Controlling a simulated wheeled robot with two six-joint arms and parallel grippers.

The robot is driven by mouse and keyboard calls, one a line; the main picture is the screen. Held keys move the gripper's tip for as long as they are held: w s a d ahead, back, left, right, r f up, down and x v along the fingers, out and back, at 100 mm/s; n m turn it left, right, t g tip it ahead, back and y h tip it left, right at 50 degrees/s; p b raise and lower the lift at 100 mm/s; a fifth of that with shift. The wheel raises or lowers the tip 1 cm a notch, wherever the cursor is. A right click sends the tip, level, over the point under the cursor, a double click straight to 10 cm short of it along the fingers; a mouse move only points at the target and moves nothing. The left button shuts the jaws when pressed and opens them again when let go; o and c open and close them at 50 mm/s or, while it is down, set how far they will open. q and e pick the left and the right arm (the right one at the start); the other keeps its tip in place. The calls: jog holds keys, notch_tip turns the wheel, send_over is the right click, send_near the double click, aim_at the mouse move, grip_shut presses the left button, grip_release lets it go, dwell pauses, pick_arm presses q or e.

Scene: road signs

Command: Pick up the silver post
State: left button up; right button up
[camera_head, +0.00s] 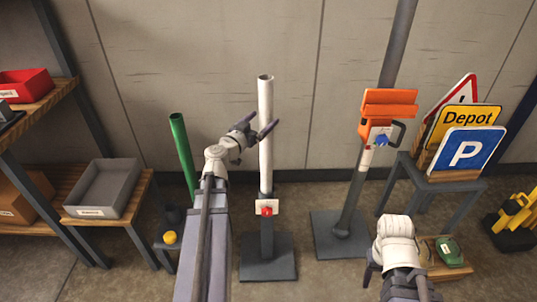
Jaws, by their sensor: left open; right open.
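A pale silver-white post (265,160) stands upright in a dark stand (267,270) with a red knob on a white clamp (267,208), near the middle of the head view. My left gripper (260,124) is open at the upper part of this post. One finger overlaps the post in the picture; whether they touch I cannot tell. My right gripper (401,288) is open and low at the right front, away from the post. Its fingers are partly hidden behind its own wrist.
A green post (183,155) leans at the left, by a grey tray (103,188) on a wooden shelf. A dark grey pole (398,45) with an orange holder (386,108) stands right of the middle. Signs, including a blue P sign (467,152), stand on a grey table (440,184).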

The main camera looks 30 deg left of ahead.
pick_arm(q)
jog(key=shift+w+f+b, duration=0.2)
jog(key=shift+w, duration=1.35)
jog(key=shift+w+f+b, duration=0.15)
jog(key=shift+w, duration=1.35)
jog(key=shift+c, duration=0.3)
grip_shut()
